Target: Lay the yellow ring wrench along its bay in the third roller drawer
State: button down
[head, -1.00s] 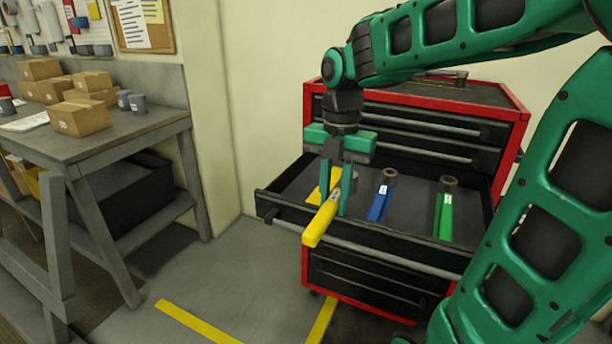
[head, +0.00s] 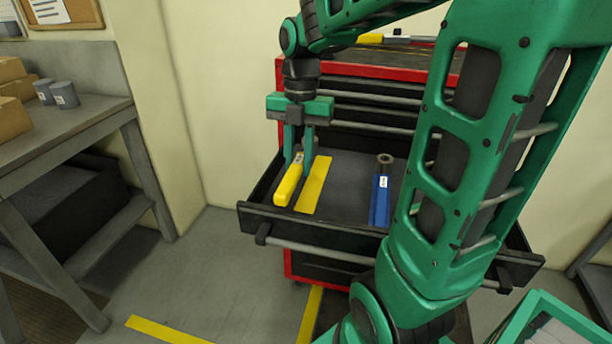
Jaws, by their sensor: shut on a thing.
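My gripper (head: 302,168) is shut on the yellow ring wrench (head: 288,184), with its fingers pointing down at the wrench's far part. The wrench's ring end is hidden by the fingers. The wrench is at the left side of the open drawer (head: 330,232), beside its left wall. A yellow strip (head: 315,187), which looks like the bay marking, lies on the drawer floor just right of the wrench, roughly parallel to it. I cannot tell whether the wrench touches the floor. A blue wrench (head: 381,199) lies further right.
My own arm covers the drawer's right part. The red and black cabinet (head: 385,71) rises behind the drawer, with a yellow item (head: 370,39) on top. A grey workbench (head: 80,134) stands at left. Bare drawer floor lies between the strip and the blue wrench.

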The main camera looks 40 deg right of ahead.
jog(key=w+d+f, duration=0.1)
jog(key=d, duration=0.1)
jog(key=w+d+f, duration=0.1)
jog(key=d+f, duration=0.1)
jog(key=w+d+f, duration=0.1)
jog(key=d, duration=0.1)
jog(key=shift+d+f, duration=0.15)
jog(key=shift+f, duration=2)
jog(key=shift+f, duration=0.1)
jog(key=c, duration=1.5)
grip_release()
jog(key=shift+c, duration=0.2)
notch_tip(320, 180, up, 12)
jog(key=shift+w+d, duration=0.35)
jog(key=shift+d, duration=0.1)
